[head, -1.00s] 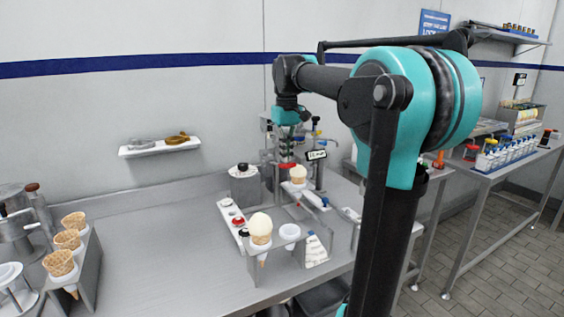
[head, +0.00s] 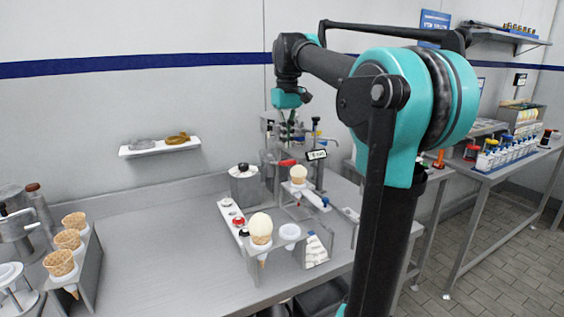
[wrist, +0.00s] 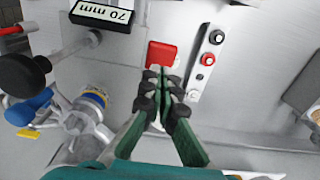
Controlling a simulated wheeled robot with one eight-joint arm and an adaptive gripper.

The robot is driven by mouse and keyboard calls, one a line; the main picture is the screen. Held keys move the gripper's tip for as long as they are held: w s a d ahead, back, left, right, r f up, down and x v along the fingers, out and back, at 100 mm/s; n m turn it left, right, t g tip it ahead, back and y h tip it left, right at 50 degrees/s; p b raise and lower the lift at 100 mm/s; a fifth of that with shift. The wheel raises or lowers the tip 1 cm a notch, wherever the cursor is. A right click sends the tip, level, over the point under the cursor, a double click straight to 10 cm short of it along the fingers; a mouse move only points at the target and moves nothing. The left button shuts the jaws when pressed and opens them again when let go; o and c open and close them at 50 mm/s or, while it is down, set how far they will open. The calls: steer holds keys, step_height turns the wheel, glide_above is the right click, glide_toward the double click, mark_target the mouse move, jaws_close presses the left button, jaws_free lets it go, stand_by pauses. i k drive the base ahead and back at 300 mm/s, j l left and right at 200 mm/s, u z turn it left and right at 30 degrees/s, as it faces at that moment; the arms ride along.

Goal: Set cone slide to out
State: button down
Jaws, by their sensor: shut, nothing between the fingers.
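My gripper (head: 290,132) hangs over the dispensing station in the head view, its fingers pointing down. In the wrist view, my green-and-black fingers (wrist: 163,72) are shut with nothing between them. A red block (head: 287,162) lies below the gripper; what seems to be the same block (wrist: 163,54) shows just past the fingertips. A small cone with a pale scoop (head: 298,172) stands on a white slide-like piece with a blue end (head: 325,202), right of and below the gripper. I cannot tell from the frames how far out that piece is. The wrist view does not clearly show the cone.
A white button panel (head: 228,209) lies left of the cone and shows in the wrist view (wrist: 207,58). A lidded grey pot (head: 243,185) stands behind it. A stand with a larger cone (head: 261,228) is in front. A black "70 mm" display (wrist: 102,14) is nearby.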

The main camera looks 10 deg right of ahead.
mark_target(309, 191)
steer(key=k, duration=1)
